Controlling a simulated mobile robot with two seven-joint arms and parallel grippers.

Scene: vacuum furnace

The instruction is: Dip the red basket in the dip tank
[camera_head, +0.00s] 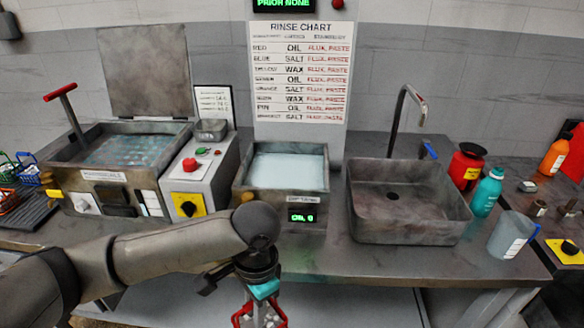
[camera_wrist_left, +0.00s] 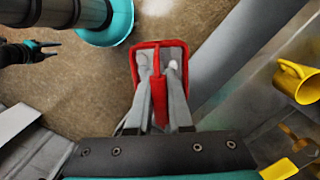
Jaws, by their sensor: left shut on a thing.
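The red basket (camera_wrist_left: 134,70) hangs in my left gripper (camera_wrist_left: 159,66), whose two grey fingers are shut on its middle in the left wrist view. In the head view the left gripper (camera_head: 258,290) points down in front of the bench, with red basket parts (camera_head: 276,318) at the bottom edge. The basket is below bench-top level, over the floor. The dip tank (camera_head: 262,198), a grey box of pale liquid with a small green display, stands on the bench behind my arm. A dark gripper (camera_wrist_left: 48,50), apparently my right one, shows at the left wrist view's edge; its opening is unclear.
A grey sink (camera_head: 405,228) with a tall tap stands right of the tank. A control box (camera_head: 190,180) and an open-lidded bath (camera_head: 120,160) stand left. Green, blue and orange baskets are at far left. A yellow mug (camera_wrist_left: 296,80) sits right in the wrist view.

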